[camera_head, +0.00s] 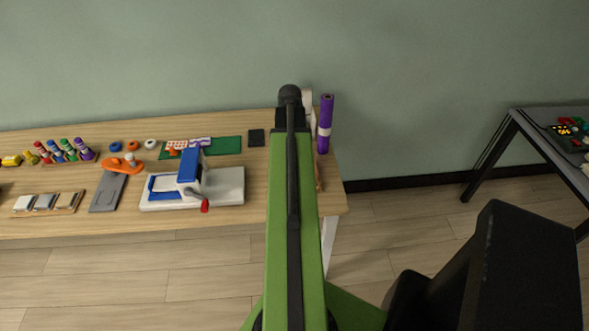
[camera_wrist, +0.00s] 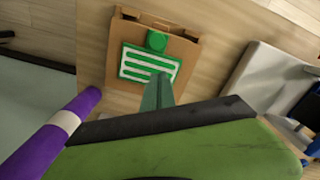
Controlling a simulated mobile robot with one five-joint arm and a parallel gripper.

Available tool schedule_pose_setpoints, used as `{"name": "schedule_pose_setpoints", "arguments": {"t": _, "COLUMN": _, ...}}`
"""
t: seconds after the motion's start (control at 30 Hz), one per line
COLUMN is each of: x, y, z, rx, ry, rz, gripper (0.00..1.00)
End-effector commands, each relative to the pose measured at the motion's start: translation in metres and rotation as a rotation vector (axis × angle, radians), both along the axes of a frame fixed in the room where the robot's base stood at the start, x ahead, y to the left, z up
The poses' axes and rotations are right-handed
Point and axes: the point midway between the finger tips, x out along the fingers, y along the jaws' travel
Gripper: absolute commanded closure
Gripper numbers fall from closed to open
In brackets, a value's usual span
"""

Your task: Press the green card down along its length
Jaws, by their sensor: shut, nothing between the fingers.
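The green card (camera_wrist: 135,65), with white lines across it, lies in a brown cardboard holder (camera_wrist: 112,98) in the wrist view. In the head view my arm hides the card and my gripper.
A purple roll with a white band (camera_head: 325,125) stands at the table's right end, close beside my gripper (camera_wrist: 62,125). A white and blue press-like device (camera_head: 225,187) stands left of my arm. A green mat (camera_head: 228,145) lies behind it.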

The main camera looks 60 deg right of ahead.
Motion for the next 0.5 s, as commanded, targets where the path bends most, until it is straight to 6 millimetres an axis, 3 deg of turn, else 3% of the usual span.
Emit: {"name": "schedule_pose_setpoints", "arguments": {"t": 0.5, "x": 0.0001, "y": 0.0001, "z": -0.0117, "rx": 0.0, "ry": 0.0, "rz": 0.0, "gripper": 1.0}}
